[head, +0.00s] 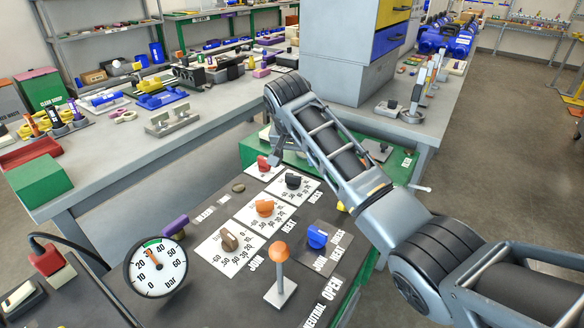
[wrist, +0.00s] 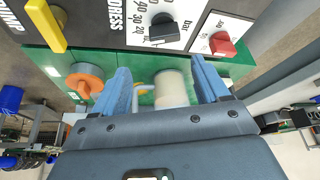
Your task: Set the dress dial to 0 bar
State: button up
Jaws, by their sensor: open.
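The dress dial (head: 292,181) is a black knob on a white scale plate, on the dark sloping panel in the head view. In the wrist view the black knob (wrist: 162,28) sits at the top, beside the word DRESS, with scale numbers around it. I cannot tell its exact setting. My gripper (wrist: 162,72) is open and empty, with its two blue fingers apart. The knob lies beyond the fingertips and is not between them. In the head view my gripper (head: 271,150) is partly hidden by my arm, near the panel's far edge.
A red knob (wrist: 222,43) is beside the dress dial. An orange knob (head: 264,207), a brown knob (head: 228,242), a blue knob (head: 317,236) and an orange-topped lever (head: 281,252) share the panel. A round bar gauge (head: 155,267) stands at its left.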

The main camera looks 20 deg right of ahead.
aim_at(293, 175)
jog(key=x, duration=0.2)
jog(key=a+x, duration=0.1)
jog(key=x, duration=0.4)
jog(key=shift+s+a+f, duration=0.1)
jog(key=shift+a+f, duration=0.1)
jog(key=shift+f, duration=0.1)
jog(key=shift+c, duration=0.2)
jog(key=c, duration=1)
